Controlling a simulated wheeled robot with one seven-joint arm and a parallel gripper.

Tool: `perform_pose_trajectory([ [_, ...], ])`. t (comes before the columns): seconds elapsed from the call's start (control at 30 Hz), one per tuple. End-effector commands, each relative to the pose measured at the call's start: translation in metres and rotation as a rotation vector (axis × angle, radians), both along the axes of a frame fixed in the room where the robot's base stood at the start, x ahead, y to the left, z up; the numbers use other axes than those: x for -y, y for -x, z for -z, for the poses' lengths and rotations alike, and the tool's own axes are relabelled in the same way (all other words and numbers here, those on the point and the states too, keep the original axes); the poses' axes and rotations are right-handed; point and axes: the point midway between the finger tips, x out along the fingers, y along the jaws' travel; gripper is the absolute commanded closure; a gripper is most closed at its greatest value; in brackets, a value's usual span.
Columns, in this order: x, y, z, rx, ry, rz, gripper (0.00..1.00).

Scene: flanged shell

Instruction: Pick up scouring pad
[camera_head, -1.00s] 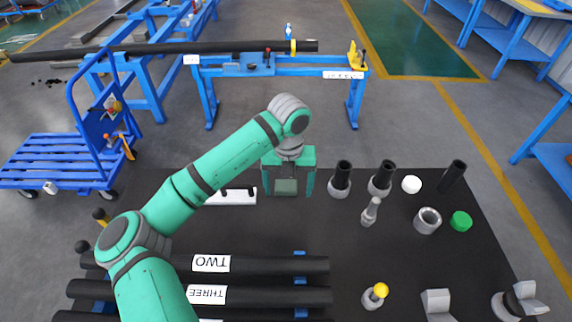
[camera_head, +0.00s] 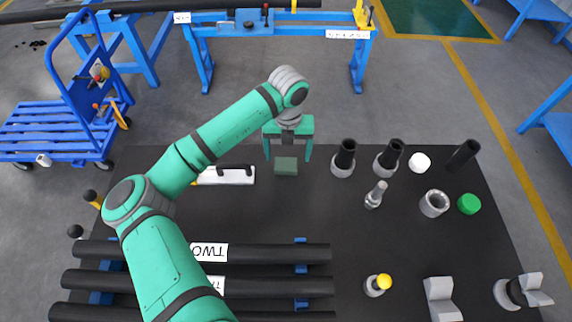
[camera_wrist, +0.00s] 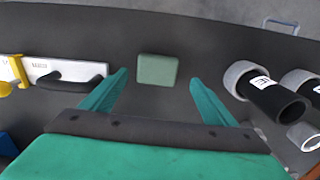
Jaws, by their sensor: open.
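The scouring pad (camera_head: 286,166) is a small grey-green block lying flat on the black table top, near its far edge. In the wrist view the scouring pad (camera_wrist: 158,69) lies ahead of the fingertips, roughly midway between their lines. My gripper (camera_head: 287,158) is open and empty, with its two green fingers apart to the left and right of the pad in the head view. In the wrist view my gripper (camera_wrist: 159,78) shows both fingers spread wider than the pad, not touching it. The pad is fully visible there.
A white board with a black handle (camera_head: 228,175) lies left of the pad. Black-topped grey fittings (camera_head: 344,158) stand to the right. Black pipes (camera_head: 210,252) lie on the near left of the table. The table around the pad is bare.

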Motion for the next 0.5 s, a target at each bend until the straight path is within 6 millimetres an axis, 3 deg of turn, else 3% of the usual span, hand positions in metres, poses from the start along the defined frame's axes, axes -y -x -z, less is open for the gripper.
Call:
perform_pose_trajectory([
  [0.4, -0.006, -0.002, 0.047, 0.0, -0.001, -0.001, 0.2],
  [0.5, -0.006, -0.002, 0.05, 0.001, -0.001, 0.0, 0.2],
])
